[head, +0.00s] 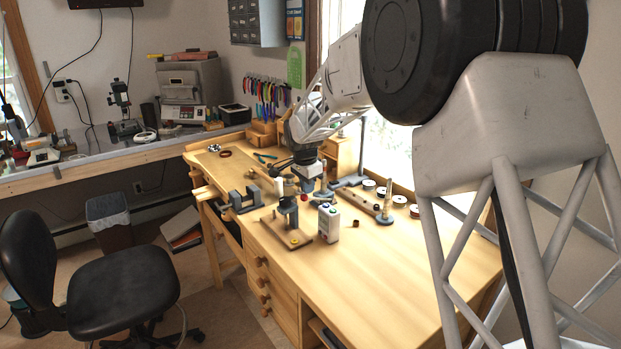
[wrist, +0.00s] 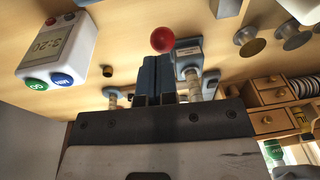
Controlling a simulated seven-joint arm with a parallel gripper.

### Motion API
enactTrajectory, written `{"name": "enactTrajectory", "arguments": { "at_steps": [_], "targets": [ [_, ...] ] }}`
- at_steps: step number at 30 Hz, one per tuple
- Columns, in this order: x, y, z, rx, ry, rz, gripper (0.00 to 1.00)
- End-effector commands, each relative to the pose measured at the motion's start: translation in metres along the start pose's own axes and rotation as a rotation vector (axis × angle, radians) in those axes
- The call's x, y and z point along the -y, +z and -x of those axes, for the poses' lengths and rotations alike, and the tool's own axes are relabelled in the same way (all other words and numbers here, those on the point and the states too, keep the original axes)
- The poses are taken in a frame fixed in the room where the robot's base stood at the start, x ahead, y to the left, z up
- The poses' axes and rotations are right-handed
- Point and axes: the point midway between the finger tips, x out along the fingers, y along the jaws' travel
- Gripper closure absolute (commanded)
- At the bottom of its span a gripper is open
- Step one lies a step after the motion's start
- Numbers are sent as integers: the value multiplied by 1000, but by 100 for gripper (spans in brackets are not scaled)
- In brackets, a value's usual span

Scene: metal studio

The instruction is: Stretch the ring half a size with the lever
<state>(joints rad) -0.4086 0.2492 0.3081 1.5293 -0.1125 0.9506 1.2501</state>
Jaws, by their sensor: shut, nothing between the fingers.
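A red ball knob (head: 304,197), which looks like the lever's end, shows beside the small blue-grey bench tool (head: 325,196). In the wrist view the knob (wrist: 162,39) is just beyond my fingertips, and the tool's blue-grey base (wrist: 189,52) and pale post (wrist: 193,85) are to their right. My gripper (head: 307,183) is low over the bench by the tool; in the wrist view its two dark blue fingers (wrist: 152,62) are shut together and empty. I cannot tell whether they touch the knob. The ring cannot be made out.
A white timer (head: 329,223) reading 3:20 stands in front, with a small dark cylinder (head: 354,225) nearby. A wooden stand with a dark press (head: 289,211) and a vise (head: 244,198) are to the left. A mandrel (head: 386,204) and spools are to the right. The bench's near right is clear.

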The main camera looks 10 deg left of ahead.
Motion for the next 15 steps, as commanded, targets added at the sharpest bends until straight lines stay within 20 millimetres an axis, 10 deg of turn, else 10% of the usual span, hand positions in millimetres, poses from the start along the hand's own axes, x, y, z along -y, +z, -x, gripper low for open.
{"name": "enactTrajectory", "arguments": {
  "at_steps": [15],
  "targets": [
    [1, 4, -6, 0, -1, 0, 100]
  ]
}}
